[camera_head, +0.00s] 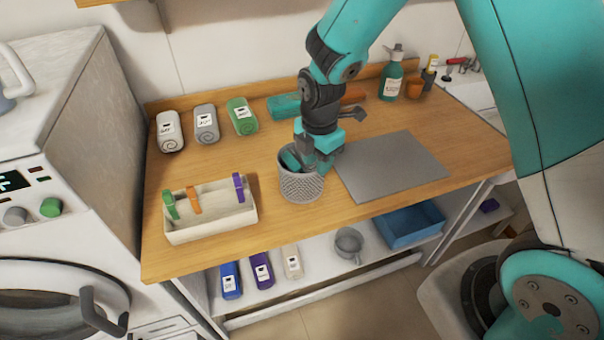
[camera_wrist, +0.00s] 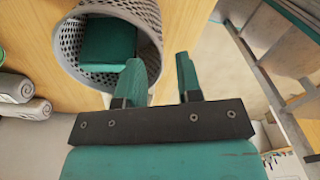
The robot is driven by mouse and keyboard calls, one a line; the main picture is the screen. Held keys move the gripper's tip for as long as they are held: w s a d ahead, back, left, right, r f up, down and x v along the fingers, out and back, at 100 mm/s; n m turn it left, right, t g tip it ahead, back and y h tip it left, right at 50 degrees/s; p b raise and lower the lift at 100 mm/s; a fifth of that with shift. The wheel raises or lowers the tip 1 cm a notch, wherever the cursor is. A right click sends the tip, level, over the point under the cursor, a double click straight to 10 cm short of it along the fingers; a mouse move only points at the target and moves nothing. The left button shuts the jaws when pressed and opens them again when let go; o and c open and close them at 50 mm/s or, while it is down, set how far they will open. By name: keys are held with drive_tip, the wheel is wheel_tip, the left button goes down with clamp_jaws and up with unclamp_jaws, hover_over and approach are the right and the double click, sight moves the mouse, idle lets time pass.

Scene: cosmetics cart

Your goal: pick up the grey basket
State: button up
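The grey basket (camera_head: 302,188) is a round, perforated container standing upright near the front edge of the wooden counter. It also shows in the wrist view (camera_wrist: 68,45), at the upper left, with a teal block-like item (camera_wrist: 108,45) inside. My gripper (camera_head: 310,163) is at the basket's rim, on its right side in the head view. In the wrist view my gripper (camera_wrist: 162,72) has its two teal fingers apart. The left finger overlaps the basket's opening and the right one is outside, with the rim's edge between them. I cannot tell whether either finger touches the wall.
A grey mat (camera_head: 392,167) lies right of the basket, and a cream tray (camera_head: 210,222) with coloured clips stands left. Several bottles (camera_head: 206,124) lie behind. A teal pump bottle (camera_head: 391,80) stands at the back right. The shelf below holds a blue bin (camera_head: 412,226).

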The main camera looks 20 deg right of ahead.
sight(317, 185)
drive_tip(key=shift+d+f+p, duration=0.15)
drive_tip(key=shift+f+p, duration=1.05)
drive_tip(key=shift+f, duration=1.8)
drive_tip(key=shift+c, duration=0.3)
clamp_jaws()
